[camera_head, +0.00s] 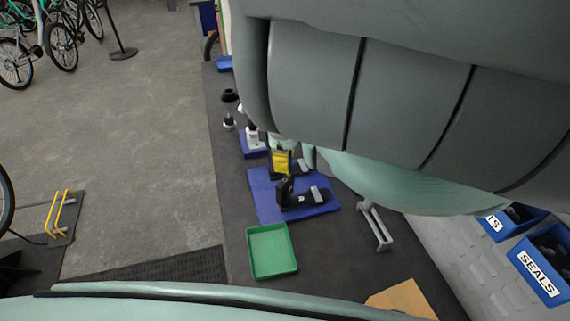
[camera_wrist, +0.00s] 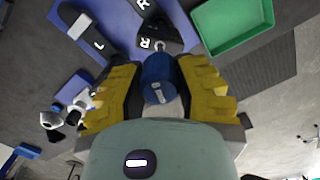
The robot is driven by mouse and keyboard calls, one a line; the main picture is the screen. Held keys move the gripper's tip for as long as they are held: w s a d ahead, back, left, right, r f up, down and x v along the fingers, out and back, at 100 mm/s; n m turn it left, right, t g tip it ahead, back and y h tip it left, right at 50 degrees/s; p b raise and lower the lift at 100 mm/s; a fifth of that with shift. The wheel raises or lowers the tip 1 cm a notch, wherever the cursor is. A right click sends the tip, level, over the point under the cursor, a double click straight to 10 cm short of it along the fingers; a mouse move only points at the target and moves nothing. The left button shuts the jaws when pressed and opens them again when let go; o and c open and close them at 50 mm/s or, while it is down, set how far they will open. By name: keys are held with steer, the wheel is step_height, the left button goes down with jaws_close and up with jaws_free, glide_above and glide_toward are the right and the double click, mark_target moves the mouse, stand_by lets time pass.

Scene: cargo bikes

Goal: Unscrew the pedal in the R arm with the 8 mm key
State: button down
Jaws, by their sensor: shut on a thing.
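My gripper (camera_wrist: 160,82) is shut on a blue handle (camera_wrist: 158,72), seen nearly end-on between the yellow finger pads; I take it for the 8 mm key, but its lettering is too small to read. Just beyond it is a black arm marked R (camera_wrist: 145,43), with a silver ring near the handle; whether the key's tip is seated is hidden. An arm marked L (camera_wrist: 98,46) lies to the left. In the head view the R arm (camera_head: 302,199) lies on a blue mat (camera_head: 267,209), near my yellow fingers.
A green tray (camera_head: 271,272) sits in front of the mat and looks empty. A grey bracket (camera_head: 376,226) stands to the right. A smaller blue pad (camera_head: 252,154) with grey-white parts lies behind. My arm covers the upper right.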

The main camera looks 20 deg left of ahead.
steer(key=m, duration=0.8)
steer(key=shift+w+b, duration=0.1)
steer(key=shift+b, duration=0.3)
steer(key=shift+f+b, duration=0.3)
steer(key=shift+f, duration=0.15)
stand_by(0.4)
steer(key=c, duration=1.2)
jaws_free()
jaws_close()
